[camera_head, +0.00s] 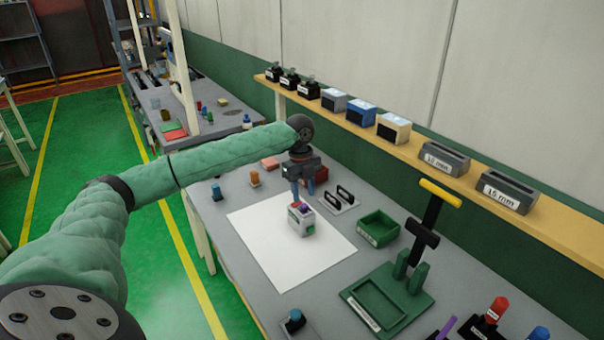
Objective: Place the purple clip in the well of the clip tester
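A small white block with a green mark, which looks like the clip tester (301,226), stands on the white sheet. The fingertips look close to the purple piece, but contact cannot be made out. My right gripper is not in view.
The white sheet (275,255) is otherwise bare. A rack with black loops (340,200), a green bin (378,228) and a green press (395,295) with a yellow handle stand to the right. A teal-topped knob (294,320) is at the front. Labelled blocks line the wooden shelf (410,140).

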